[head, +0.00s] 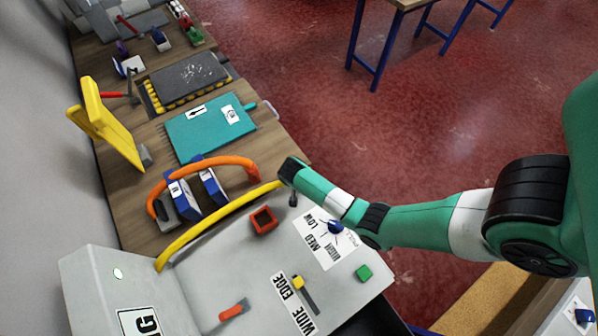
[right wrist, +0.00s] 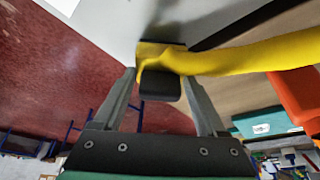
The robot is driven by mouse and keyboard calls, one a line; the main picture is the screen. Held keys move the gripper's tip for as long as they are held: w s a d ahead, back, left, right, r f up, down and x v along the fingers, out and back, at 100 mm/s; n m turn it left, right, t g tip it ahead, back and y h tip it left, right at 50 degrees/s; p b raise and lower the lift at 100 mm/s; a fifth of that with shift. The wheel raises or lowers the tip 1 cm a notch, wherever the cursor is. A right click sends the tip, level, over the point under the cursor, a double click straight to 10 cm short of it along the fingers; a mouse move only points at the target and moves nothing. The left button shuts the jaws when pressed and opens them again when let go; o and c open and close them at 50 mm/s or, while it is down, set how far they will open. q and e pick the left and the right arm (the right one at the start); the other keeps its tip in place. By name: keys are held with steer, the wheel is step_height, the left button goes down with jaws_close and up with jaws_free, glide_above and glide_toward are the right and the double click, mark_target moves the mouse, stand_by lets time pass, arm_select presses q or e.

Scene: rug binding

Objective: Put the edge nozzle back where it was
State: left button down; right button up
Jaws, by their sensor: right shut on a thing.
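A yellow curved arm (head: 215,222) rises from the white machine (head: 245,260) and reaches my right gripper (head: 287,180). In the right wrist view its yellow end (right wrist: 215,60) meets a dark block, which looks like the edge nozzle (right wrist: 160,88). My right gripper (right wrist: 162,98) is shut on this block, with one finger on each side. In the head view the block is mostly hidden by my gripper. A selector lever with a yellow end (head: 298,282) is beside the printed words EDGE and WIDE. My left gripper is not in view.
The machine top carries a red square frame (head: 263,220), an orange lever (head: 234,311), a blue knob (head: 335,227) and a green button (head: 364,273). An orange arched handle (head: 215,161) stands behind. A teal mat (head: 205,128) lies on the wooden bench (head: 130,200).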

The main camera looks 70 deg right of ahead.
steer(key=shift+w+f, duration=0.1)
steer(key=shift+f, duration=0.15)
steer(key=shift+f, duration=0.1)
steer(key=o, duration=1.5)
steer(key=shift+o, duration=0.2)
steer(key=p+v, duration=0.4)
steer(key=v, duration=0.8)
steer(key=shift+p, duration=0.4)
steer(key=shift+d, duration=0.1)
